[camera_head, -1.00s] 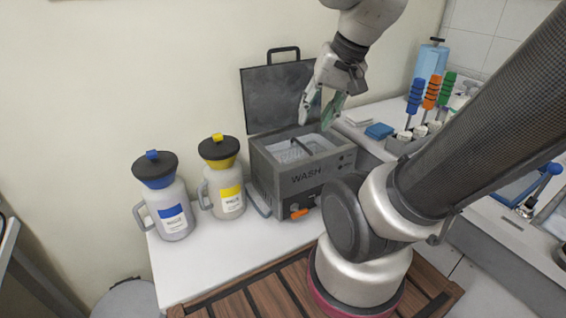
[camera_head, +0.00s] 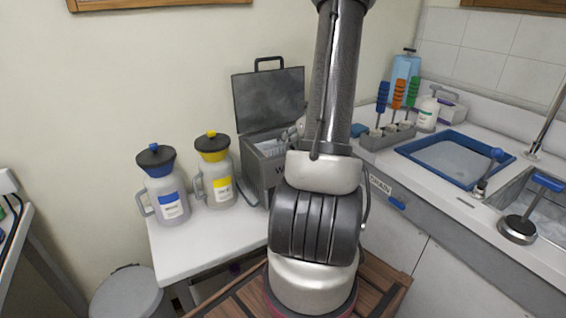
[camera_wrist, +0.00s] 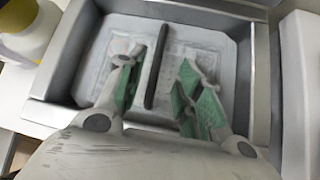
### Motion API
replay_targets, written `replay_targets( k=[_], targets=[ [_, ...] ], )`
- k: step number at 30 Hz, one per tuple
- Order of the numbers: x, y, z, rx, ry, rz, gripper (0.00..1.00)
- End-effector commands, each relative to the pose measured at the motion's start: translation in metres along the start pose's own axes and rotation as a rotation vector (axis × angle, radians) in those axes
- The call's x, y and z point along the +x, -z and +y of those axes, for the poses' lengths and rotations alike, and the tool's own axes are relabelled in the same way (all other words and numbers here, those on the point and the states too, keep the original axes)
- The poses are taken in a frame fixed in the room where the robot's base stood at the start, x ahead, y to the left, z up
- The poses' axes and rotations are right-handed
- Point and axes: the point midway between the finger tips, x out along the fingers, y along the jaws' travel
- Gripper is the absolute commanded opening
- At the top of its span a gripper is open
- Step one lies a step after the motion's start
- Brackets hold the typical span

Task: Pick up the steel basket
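The steel basket (camera_wrist: 211,58) sits inside the grey wash unit (camera_wrist: 259,85), and its dark handle bar (camera_wrist: 160,66) runs across its middle in the wrist view. My gripper (camera_wrist: 158,72) is over the basket, its two green-padded fingers apart on either side of the handle bar. The fingers look open, and I cannot tell whether either touches the bar. In the head view the wash unit (camera_head: 252,170) has its dark lid (camera_head: 268,98) raised; my arm hides most of its right side and my fingers.
Blue-labelled (camera_head: 165,190) and yellow-labelled jugs (camera_head: 216,185) stand left of the wash unit on the white table (camera_head: 200,245). A blue-rimmed tray (camera_head: 492,172), a rack of coloured-handled tools (camera_head: 385,138) and a sink lie on the right counter. The table's front left is clear.

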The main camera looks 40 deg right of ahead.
Motion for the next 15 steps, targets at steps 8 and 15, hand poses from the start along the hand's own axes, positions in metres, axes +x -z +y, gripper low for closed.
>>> replay_targets(
  k=[8,15],
  targets=[
    [0.042,-0.005,0.005,-0.004,-0.003,0.003,0.35],
    [0.053,-0.006,0.005,-0.007,-0.002,0.0,0.35]
  ],
)
